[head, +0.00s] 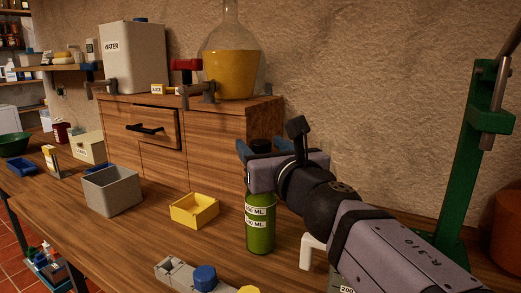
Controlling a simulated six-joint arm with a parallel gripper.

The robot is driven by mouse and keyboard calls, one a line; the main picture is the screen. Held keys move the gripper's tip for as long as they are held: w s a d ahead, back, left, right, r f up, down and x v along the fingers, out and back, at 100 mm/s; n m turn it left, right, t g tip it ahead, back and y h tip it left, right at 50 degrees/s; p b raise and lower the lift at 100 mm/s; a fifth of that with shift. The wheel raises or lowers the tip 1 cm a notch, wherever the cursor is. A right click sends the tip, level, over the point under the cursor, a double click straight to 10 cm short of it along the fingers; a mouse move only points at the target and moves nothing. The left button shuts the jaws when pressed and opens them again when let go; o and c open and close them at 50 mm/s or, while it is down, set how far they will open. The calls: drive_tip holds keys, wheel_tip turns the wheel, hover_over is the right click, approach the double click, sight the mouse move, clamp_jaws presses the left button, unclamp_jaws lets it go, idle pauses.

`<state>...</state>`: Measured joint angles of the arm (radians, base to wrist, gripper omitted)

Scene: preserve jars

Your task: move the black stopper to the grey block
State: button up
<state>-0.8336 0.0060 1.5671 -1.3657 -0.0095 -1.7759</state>
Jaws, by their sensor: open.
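The black stopper (260,146) sits at the top of a green bottle (260,225) with white volume labels. My gripper (259,148) is at the bottle's top, with its blue fingers apart, one on each side of the stopper. I cannot tell whether either finger touches it. My gripper's body hides the bottle's neck and shoulder. The grey block (172,271) lies at the front of the bench, left of the bottle. A blue stopper (205,278) is on or at the block's right part.
A yellow tray (194,211) and a grey bin (112,191) stand left of the bottle. A white stand (308,250) is close to its right. A wooden cabinet (200,150) rises behind, and a green post (478,150) stands at right. Some bench before the yellow tray is clear.

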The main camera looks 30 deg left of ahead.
drive_tip(key=p+x, duration=0.1)
drive_tip(key=x, duration=0.4)
drive_tip(key=shift+a+r, duration=0.1)
idle(0.3)
drive_tip(key=c, duration=1.1)
